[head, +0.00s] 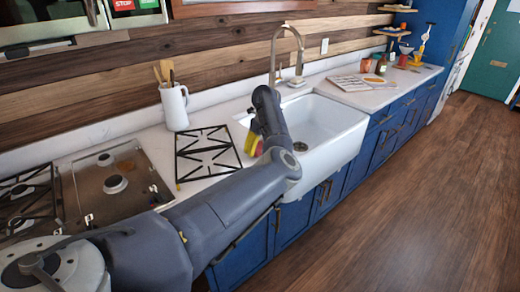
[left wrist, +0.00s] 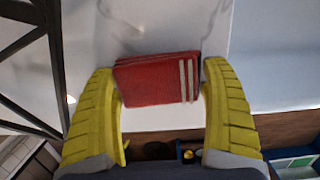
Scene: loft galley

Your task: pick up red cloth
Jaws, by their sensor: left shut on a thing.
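The red cloth (left wrist: 155,80) is folded, with two pale stripes near its right end. It shows in the left wrist view between the yellow fingers of my left gripper (left wrist: 160,88), which is shut on it. In the head view the left gripper (head: 254,144) is over the counter strip between the black grate and the sink. The cloth is mostly hidden there behind the fingers and arm. I cannot tell how far it is above the counter. My right gripper is in neither view.
The white sink (head: 330,122) with a tall faucet (head: 273,55) is right of the gripper. A black grate (head: 206,155) is just left of it. A white pitcher with utensils (head: 174,106) stands behind. An open book (head: 362,82) lies beyond the sink.

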